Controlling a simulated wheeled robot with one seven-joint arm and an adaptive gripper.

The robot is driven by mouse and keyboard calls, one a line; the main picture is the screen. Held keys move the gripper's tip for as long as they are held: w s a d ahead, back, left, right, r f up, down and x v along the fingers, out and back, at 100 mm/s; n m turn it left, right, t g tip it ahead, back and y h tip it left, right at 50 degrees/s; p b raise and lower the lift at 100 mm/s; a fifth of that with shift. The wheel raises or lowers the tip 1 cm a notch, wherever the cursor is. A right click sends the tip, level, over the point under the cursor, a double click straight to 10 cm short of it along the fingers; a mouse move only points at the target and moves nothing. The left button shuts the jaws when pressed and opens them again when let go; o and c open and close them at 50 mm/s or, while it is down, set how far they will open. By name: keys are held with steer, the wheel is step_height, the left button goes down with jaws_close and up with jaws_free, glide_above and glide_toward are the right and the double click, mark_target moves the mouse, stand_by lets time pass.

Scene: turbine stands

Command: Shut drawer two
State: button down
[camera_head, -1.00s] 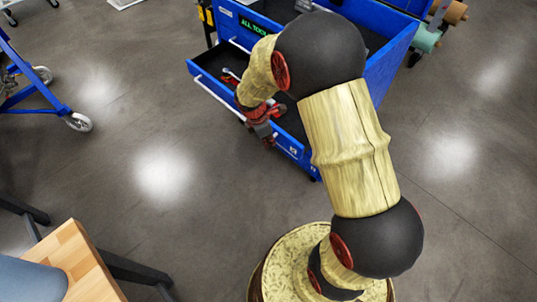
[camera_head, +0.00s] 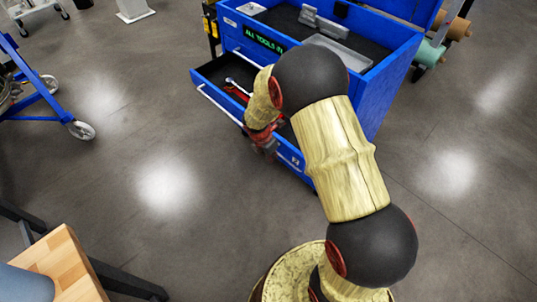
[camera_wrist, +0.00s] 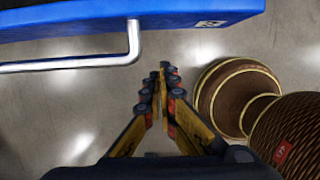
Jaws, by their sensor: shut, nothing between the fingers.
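A blue drawer (camera_head: 208,88) of the tool cabinet stands open in the head view, with a dark inside and several tools in it. Its front also shows at the top of the wrist view (camera_wrist: 180,22), with a silver bar handle (camera_wrist: 134,42). The small label on the front is too small to read. My gripper (camera_wrist: 164,68) is shut and empty, just outside the drawer front, beside the right end of the handle. A gap shows between the fingertips and the front in the wrist view. In the head view my gripper (camera_head: 268,148) and wrist hide part of the front.
The blue cabinet (camera_head: 375,65) holds grey trays (camera_head: 340,48) on its top. A blue wheeled cart (camera_head: 45,95) stands left, and a wooden table (camera_head: 70,265) at lower left. Grey floor (camera_head: 160,160) between them is clear.

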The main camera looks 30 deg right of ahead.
mark_target(278, 151)
steer(key=shift+w+d+b, duration=0.15)
steer(key=shift+w+d, duration=0.05)
steer(key=shift+d, duration=0.45)
steer(key=shift+w+d+b, duration=0.2)
steer(key=shift+w+d, duration=0.05)
steer(key=shift+d, duration=0.35)
steer(key=shift+w+d+b, duration=0.15)
steer(key=shift+w+d, duration=0.05)
steer(key=shift+d, duration=0.45)
steer(key=shift+d, duration=0.1)
steer(key=w+d+p, duration=0.2)
steer(key=d+p, duration=0.1)
steer(key=d, duration=0.3)
steer(key=w+d+p, duration=0.2)
steer(key=d+p, duration=0.2)
steer(key=d, duration=0.3)
steer(key=w+d+p, duration=0.2)
steer(key=d+p, duration=0.2)
steer(key=d, duration=0.2)
steer(key=shift+w+d, duration=0.25)
steer(key=shift+d, duration=0.1)
steer(key=shift+a+f, duration=0.1)
